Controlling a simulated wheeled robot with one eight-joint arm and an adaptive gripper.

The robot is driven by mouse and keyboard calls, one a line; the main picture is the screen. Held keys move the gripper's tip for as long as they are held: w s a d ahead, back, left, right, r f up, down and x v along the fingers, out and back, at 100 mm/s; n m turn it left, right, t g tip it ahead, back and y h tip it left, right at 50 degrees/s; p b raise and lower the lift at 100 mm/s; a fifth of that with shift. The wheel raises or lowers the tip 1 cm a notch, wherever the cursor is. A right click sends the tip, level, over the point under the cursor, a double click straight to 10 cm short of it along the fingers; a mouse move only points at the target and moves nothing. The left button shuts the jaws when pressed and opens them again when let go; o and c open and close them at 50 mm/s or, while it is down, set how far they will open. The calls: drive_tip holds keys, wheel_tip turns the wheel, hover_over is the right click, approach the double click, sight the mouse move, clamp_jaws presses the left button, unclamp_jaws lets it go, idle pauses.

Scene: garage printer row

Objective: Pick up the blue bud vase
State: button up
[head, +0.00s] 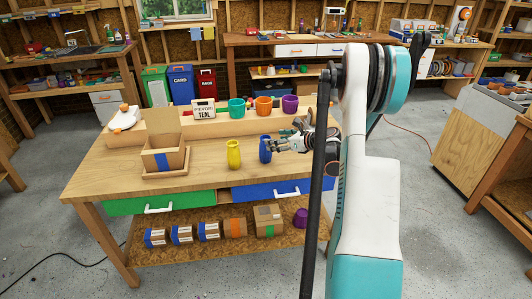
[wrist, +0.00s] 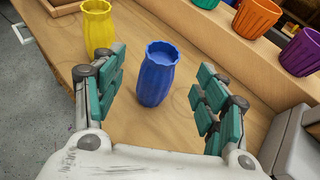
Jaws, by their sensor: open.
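The blue bud vase (head: 265,150) stands upright on the wooden workbench, to the right of a yellow vase (head: 233,154). In the wrist view the blue vase (wrist: 157,73) stands between the two spread fingers of my gripper (wrist: 163,95), a little beyond their reach at the top. My gripper (head: 285,145) is open and holds nothing; in the head view it comes in from the vase's right. The yellow vase (wrist: 98,27) is just beyond the left finger in the wrist view. No contact with the blue vase is visible.
A raised wooden ledge behind holds teal (head: 237,108), orange (head: 264,106) and purple (head: 290,104) pots and a "TEAL" sign (head: 204,109). An open cardboard box (head: 162,160) sits on a tray at the left. Bare bench lies between the box and the yellow vase.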

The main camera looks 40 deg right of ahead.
sight(265, 138)
drive_tip(key=b+x, duration=0.2)
drive_tip(key=x, duration=0.5)
drive_tip(key=shift+w+b, duration=0.2)
drive_tip(key=shift+b, duration=0.1)
drive_tip(key=shift+d+r, duration=0.1)
drive_tip(key=c, duration=1.4)
